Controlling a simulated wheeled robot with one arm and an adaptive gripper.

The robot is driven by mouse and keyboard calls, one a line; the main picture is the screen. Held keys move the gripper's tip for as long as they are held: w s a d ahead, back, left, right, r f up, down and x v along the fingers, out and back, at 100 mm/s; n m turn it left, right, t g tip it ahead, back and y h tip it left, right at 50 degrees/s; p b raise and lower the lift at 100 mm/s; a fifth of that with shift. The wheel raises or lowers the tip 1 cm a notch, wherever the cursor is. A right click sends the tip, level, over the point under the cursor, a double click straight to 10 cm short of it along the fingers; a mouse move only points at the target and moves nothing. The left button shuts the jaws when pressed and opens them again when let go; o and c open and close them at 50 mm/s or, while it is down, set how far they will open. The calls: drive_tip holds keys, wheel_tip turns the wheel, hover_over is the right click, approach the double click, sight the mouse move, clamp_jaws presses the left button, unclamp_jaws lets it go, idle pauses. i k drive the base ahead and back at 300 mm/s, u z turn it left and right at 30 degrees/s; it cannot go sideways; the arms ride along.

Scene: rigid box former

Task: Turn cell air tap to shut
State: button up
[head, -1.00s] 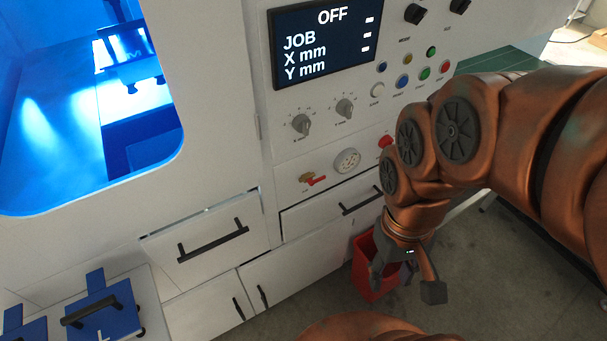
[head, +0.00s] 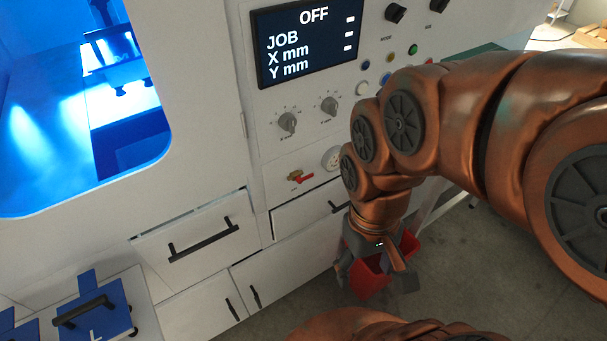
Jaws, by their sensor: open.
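The cell air tap (head: 300,177) is a small brass valve with a red lever, on the white front panel below the two grey knobs. Its lever points to the right, roughly level along the panel. My gripper (head: 370,286) is open and empty, pointing down in front of the red bin. It is below and to the right of the tap, well apart from it. The tap is in plain view.
A round white gauge (head: 331,158) sits right of the tap, partly behind my arm. Drawers with black handles (head: 203,239) are below. A red bin (head: 369,277) stands on the floor behind my gripper. Blue fixtures (head: 92,308) lie at lower left. The display (head: 305,42) reads OFF.

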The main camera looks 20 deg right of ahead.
sight(298, 180)
drive_tip(key=z, duration=1.4)
drive_tip(key=k, duration=1)
drive_tip(key=u, duration=1.5)
drive_tip(key=i, duration=0.5)
drive_tip(key=z, duration=0.05)
